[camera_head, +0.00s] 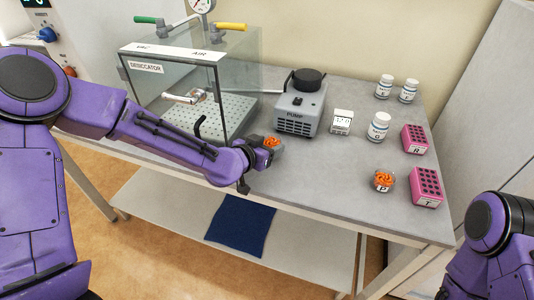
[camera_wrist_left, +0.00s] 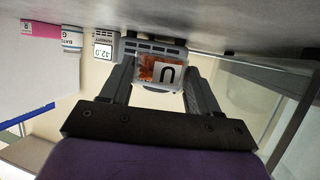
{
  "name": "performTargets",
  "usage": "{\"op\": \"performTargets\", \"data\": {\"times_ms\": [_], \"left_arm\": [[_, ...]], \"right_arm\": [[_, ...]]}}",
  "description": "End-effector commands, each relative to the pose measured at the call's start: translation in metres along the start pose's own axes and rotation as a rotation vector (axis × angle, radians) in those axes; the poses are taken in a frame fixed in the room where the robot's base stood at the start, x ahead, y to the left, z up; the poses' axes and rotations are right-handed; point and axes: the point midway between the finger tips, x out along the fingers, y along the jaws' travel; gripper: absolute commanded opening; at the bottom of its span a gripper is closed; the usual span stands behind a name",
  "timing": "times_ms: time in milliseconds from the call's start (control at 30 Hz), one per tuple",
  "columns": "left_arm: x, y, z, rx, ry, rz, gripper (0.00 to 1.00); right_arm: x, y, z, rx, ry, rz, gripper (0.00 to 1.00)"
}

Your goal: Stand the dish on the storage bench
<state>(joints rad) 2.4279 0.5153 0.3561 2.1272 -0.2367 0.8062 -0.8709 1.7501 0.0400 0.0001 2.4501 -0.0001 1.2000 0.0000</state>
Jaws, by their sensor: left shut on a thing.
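My left gripper (camera_head: 262,150) is shut on a small clear dish of orange pieces (camera_head: 272,143). In the wrist view, the two dark fingers of my left gripper (camera_wrist_left: 160,88) close on the sides of the dish (camera_wrist_left: 147,70), which carries a dark letter mark. The dish is at the front part of the grey bench (camera_head: 330,165), right of the desiccator (camera_head: 185,90). I cannot tell whether it touches the bench top. My right arm shows at the lower right, but its fingers are out of frame.
A pump (camera_head: 299,110), a small display box (camera_head: 341,122), white bottles (camera_head: 378,127), pink racks (camera_head: 414,139) and a second orange dish (camera_head: 383,181) stand on the bench. The front middle of the bench top is clear. A blue cloth (camera_head: 240,225) lies on the lower shelf.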

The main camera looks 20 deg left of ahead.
Motion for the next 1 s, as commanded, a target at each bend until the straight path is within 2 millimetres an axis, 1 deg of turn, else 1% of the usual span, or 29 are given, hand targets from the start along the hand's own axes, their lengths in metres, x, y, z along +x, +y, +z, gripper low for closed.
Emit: {"op": "performTargets", "data": {"times_ms": [33,133,367,500,533,567,600,900,967,1000], "left_arm": [[0.004,-0.001,0.013,-0.002,-0.008,0.000,0.30],[0.009,-0.001,0.025,-0.001,-0.005,0.000,0.30],[0.009,-0.001,0.026,0.001,-0.001,0.000,0.30],[0.011,-0.001,0.030,0.001,-0.002,0.000,0.30],[0.011,-0.001,0.030,0.001,-0.002,0.000,0.64],[0.011,-0.001,0.029,0.001,-0.002,0.000,0.74],[0.011,-0.001,0.029,0.001,-0.002,0.000,0.87],[0.010,-0.001,0.027,0.000,-0.002,0.000,0.87],[0.007,-0.001,0.025,0.000,-0.002,0.000,0.87],[0.001,-0.001,0.026,0.001,-0.002,0.000,0.87]], "right_arm": [[0.001,0.000,0.001,0.000,0.000,0.000,0.00],[0.001,0.000,0.001,0.000,0.000,0.000,0.00],[0.001,0.000,0.001,0.000,0.000,0.000,0.00],[0.005,0.000,0.002,0.000,0.000,0.000,0.00],[0.005,0.000,0.002,0.000,0.000,0.000,0.00],[0.004,0.000,0.002,0.000,0.000,0.000,0.00],[0.004,0.000,0.002,0.000,0.000,0.000,0.00],[0.002,0.000,0.001,0.000,0.000,0.000,0.00],[0.000,0.000,0.000,0.000,0.000,0.000,0.00],[0.002,0.000,0.001,0.000,0.000,0.000,0.00]]}}
